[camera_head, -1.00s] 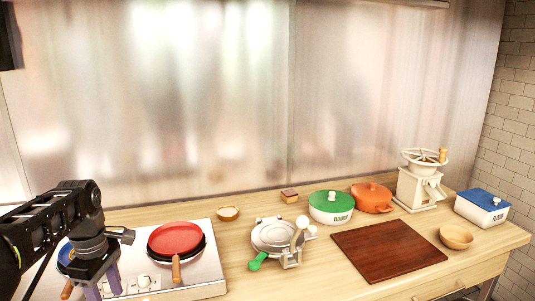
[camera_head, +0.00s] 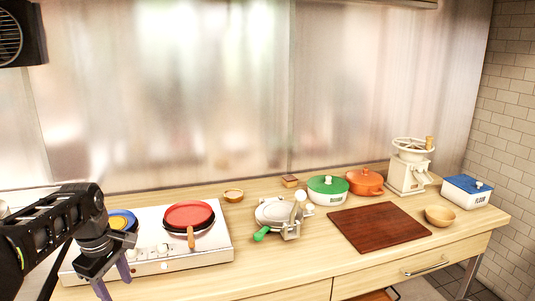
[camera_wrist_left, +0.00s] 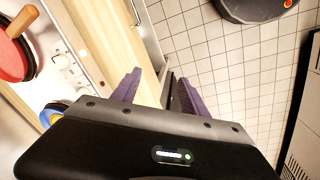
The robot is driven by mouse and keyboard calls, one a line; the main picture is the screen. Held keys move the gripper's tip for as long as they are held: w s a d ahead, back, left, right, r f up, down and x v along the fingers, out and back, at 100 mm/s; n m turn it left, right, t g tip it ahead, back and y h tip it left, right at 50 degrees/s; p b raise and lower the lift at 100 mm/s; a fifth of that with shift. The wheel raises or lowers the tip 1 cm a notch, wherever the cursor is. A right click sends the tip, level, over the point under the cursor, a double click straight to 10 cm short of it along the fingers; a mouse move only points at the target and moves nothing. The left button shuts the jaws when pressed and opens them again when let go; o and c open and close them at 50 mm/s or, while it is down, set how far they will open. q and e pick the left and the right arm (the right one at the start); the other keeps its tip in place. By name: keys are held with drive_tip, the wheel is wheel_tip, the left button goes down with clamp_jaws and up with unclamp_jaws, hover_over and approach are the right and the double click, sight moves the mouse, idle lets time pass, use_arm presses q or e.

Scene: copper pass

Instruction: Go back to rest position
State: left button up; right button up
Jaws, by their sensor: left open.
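My left gripper (camera_head: 115,284) comes in from the left in the head view, in front of the left part of the stove. Its purple fingers are apart and hold nothing. In the left wrist view the same open fingers (camera_wrist_left: 152,92) point past the counter's front edge, with tiled floor beyond. My right gripper is in neither view.
A white stove (camera_head: 150,262) carries a red pan (camera_head: 188,214) and a blue pan (camera_head: 124,218). To its right are a press with a green handle (camera_head: 272,212), a green pot (camera_head: 327,190), an orange pot (camera_head: 364,182), a brown board (camera_head: 378,227), a grinder (camera_head: 408,170), a wooden bowl (camera_head: 439,215) and a flour box (camera_head: 467,190).

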use_arm(q)
drive_tip(key=w+d+f+m+t+h, duration=0.1)
drive_tip(key=w+d+f+m+t, duration=0.15)
drive_tip(key=d+f+m, duration=0.35)
drive_tip(key=w+d+f+m+t, duration=0.1)
drive_tip(key=w+d+f+m, duration=0.1)
drive_tip(key=w+d+f, duration=0.45)
drive_tip(key=s+d+f+m+h, duration=0.1)
drive_tip(key=s+d+f+m, duration=0.35)
drive_tip(key=f, duration=0.75)
drive_tip(key=s+d+f+g, duration=0.1)
drive_tip(key=s+d+f, duration=0.3)
drive_tip(key=s, duration=0.6)
drive_tip(key=s+d+f+g+h, duration=0.1)
drive_tip(key=s+d+f, duration=0.3)
drive_tip(key=s, duration=0.6)
drive_tip(key=s+d+f+g+h, duration=0.1)
drive_tip(key=s+d+f, duration=0.3)
drive_tip(key=s+f, duration=0.4)
drive_tip(key=s+m+g, duration=0.1)
drive_tip(key=s, duration=0.1)
drive_tip(key=shift+s+d+g, duration=0.3)
drive_tip(key=shift+s+g, duration=0.05)
